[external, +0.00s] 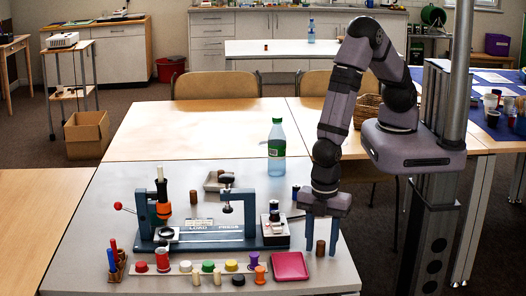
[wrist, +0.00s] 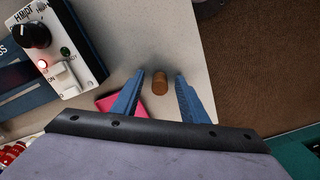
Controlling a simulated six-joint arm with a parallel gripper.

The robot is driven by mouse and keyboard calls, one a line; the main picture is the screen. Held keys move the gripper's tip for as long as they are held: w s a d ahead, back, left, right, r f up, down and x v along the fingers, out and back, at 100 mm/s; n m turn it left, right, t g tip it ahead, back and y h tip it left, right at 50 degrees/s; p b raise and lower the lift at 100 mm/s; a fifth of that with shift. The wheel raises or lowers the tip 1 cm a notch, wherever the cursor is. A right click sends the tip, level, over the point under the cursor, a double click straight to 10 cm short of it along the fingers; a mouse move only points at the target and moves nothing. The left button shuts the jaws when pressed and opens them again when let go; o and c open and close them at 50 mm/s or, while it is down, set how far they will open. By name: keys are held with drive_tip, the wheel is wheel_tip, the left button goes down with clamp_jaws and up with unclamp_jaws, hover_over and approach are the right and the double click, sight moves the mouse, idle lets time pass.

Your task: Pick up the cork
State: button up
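The cork (external: 320,248) is a small brown cylinder standing on the grey table top near its right edge. It also shows in the wrist view (wrist: 160,84), with a lighter orange-brown top. My gripper (external: 322,236) points down over it and is open, one finger on each side. In the wrist view my gripper (wrist: 160,76) has its two blue fingers apart, with the cork between their tips and a visible gap on both sides. The frames do not show clearly how far below the tips the cork is.
A red-pink tray (external: 290,267) lies just left of the cork. A control box (external: 275,231) with knob and switch, part of the load press (external: 205,236), stands farther left. Several coloured caps line the front. The table edge is close on the right.

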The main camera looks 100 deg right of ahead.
sight(321, 241)
clamp_jaws()
drive_tip(key=shift+r+b, duration=0.65)
drive_tip(key=shift+r, duration=4.4)
